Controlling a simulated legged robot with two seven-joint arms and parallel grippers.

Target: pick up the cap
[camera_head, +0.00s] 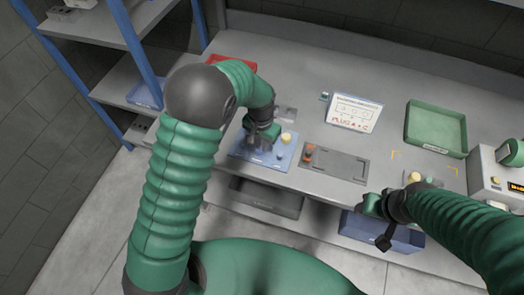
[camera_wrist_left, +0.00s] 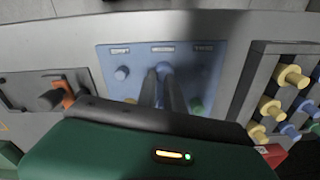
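A blue plate (camera_head: 243,150) lies on the bench and shows in the left wrist view (camera_wrist_left: 135,55) with labels along its far edge. My left gripper (camera_head: 258,140) is down over this plate. In the left wrist view its two fingers (camera_wrist_left: 162,88) are close together at a blue round piece (camera_wrist_left: 164,69), perhaps the cap, in the middle of the plate. Whether they press on it is unclear. Another blue piece (camera_wrist_left: 122,73) stands at the plate's left there. A yellow knob (camera_head: 287,137) shows beside the gripper in the head view. My right gripper (camera_head: 372,207) is by the bench's front edge, its fingers unclear.
A grey board (camera_head: 336,162) with an orange piece (camera_head: 309,151) lies right of the plate. A sign (camera_head: 354,112), a green tray (camera_head: 436,128) and a red bin (camera_head: 232,64) stand farther back. A rack (camera_wrist_left: 265,85) with yellow and blue pegs is right in the wrist view.

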